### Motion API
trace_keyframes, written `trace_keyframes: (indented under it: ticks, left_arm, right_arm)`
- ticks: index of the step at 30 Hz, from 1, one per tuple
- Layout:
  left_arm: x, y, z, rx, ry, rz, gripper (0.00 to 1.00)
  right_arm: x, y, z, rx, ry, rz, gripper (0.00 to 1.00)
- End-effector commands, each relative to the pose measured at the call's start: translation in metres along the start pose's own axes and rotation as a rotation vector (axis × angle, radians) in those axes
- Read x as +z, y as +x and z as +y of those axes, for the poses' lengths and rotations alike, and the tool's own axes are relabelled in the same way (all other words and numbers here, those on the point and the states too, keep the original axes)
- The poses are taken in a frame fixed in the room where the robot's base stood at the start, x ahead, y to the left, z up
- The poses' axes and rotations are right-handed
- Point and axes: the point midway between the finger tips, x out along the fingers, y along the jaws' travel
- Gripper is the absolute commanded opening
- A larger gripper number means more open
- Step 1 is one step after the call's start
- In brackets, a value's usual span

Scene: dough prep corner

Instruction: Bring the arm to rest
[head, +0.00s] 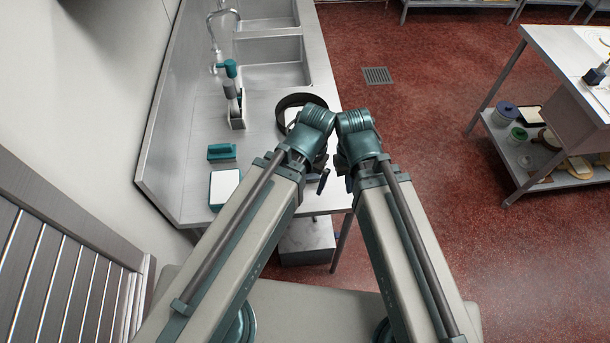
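My two arms reach forward from the bottom of the head view, and their wrists come close together near the middle. My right gripper (343,163) shows only as a dark part beside and below its teal wrist; its fingertips are not clear. My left gripper is mostly hidden behind its own wrist and forearm. A small dark piece shows between the two forearms, and I cannot tell which gripper it belongs to. I see nothing held, but the view of both grippers is too blocked to be sure.
A steel sink counter (190,150) runs along the left wall. It bears a dark round pan or ring (290,102), a teal-handled tool in a holder (237,118), a teal brush or block (222,152) and a white-topped tray (224,187). A table with a lower shelf (500,150) stands right. Red floor between is clear.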

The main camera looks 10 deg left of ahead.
Motion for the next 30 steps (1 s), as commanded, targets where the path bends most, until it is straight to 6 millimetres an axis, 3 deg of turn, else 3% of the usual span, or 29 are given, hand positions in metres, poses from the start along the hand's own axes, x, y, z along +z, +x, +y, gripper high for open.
trace_keyframes:
  ticks: [5,15,30]
  left_arm:
    - [-0.001,0.014,0.001,0.000,-0.001,0.000,0.98]
    - [-0.005,0.080,0.007,-0.001,0.004,0.000,0.98]
    - [-0.005,0.078,0.007,-0.001,0.004,0.000,0.98]
  right_arm:
    - [-0.001,0.014,-0.001,0.000,-0.001,0.000,0.00]
    - [-0.005,0.080,-0.007,0.002,-0.007,0.000,0.00]
    - [-0.005,0.078,-0.007,0.002,-0.007,0.000,0.00]
